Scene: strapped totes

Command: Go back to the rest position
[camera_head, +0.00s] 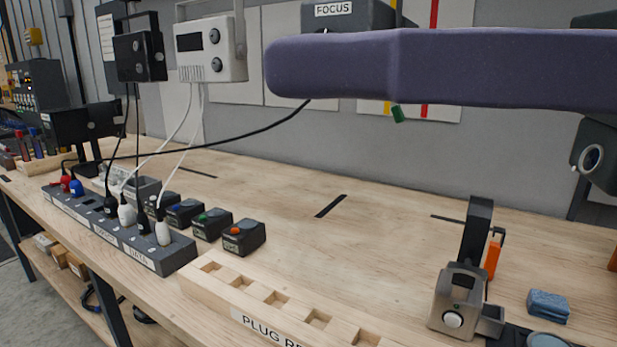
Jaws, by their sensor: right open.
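A purple arm link of mine (450,70) spans the upper right of the head view and hides part of the wall behind it. My left gripper is not in view.
The wooden bench (290,205) has clear room in its middle. A grey socket strip (170,258) holds several plugs. A wooden plug rack (215,283) lies along the front edge. A metal device (450,300) and blue sponge (548,305) are at right. A black cable hangs across.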

